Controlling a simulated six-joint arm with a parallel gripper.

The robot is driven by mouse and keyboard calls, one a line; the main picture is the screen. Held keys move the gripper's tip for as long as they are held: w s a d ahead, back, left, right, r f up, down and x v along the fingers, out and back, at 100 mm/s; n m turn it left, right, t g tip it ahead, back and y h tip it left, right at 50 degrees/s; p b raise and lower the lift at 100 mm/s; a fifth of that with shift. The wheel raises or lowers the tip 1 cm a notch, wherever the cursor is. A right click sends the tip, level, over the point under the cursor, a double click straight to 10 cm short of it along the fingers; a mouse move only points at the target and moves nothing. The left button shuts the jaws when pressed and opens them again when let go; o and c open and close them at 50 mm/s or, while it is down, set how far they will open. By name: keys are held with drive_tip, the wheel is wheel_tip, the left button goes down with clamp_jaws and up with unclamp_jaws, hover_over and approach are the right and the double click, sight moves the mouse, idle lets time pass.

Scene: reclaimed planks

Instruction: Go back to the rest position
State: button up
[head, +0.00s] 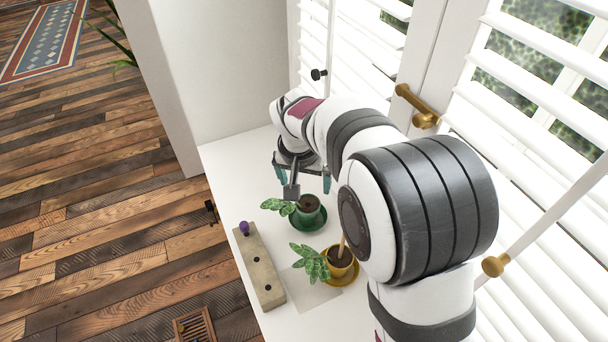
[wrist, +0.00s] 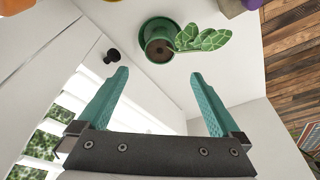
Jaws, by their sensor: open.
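My gripper (head: 301,181) is above the far part of the white sill, its teal fingers spread apart. In the wrist view the gripper (wrist: 157,88) is open with nothing between its fingertips. A green pot (head: 309,214) with a leafy plant stands upright on a green saucer (head: 288,245), just nearer than the gripper. The green pot (wrist: 152,33) also shows beyond the fingertips in the wrist view, apart from them. A yellow pot (head: 341,268) with a leafy plant stands on a yellow saucer (head: 350,279), close beside my arm, which partly hides it.
A beige block (head: 258,263) with dark holes and a purple knob (head: 244,227) lies along the sill's left edge. A pale flat sheet (head: 311,292) lies near the yellow pot. White shutters (head: 535,140) and a brass handle (head: 418,106) line the right. The far sill is clear.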

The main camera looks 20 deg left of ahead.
drive_tip(key=s+d+r+m+g, duration=0.1)
drive_tip(key=s+d+r, duration=0.35)
drive_tip(key=d, duration=0.25)
drive_tip(key=s+d+r+m+g, duration=0.1)
drive_tip(key=s+d+r+m, duration=0.15)
drive_tip(key=s+d, duration=0.4)
drive_tip(key=s+d+f+m, duration=0.1)
drive_tip(key=s+d, duration=0.3)
drive_tip(key=s, duration=0.4)
drive_tip(key=s+d+m+g+y, duration=0.1)
drive_tip(key=s+d, duration=0.3)
drive_tip(key=s, duration=0.4)
drive_tip(key=shift+s+d+f+m, duration=0.35)
drive_tip(key=shift+s+d+m, duration=0.05)
drive_tip(key=shift+m, duration=0.15)
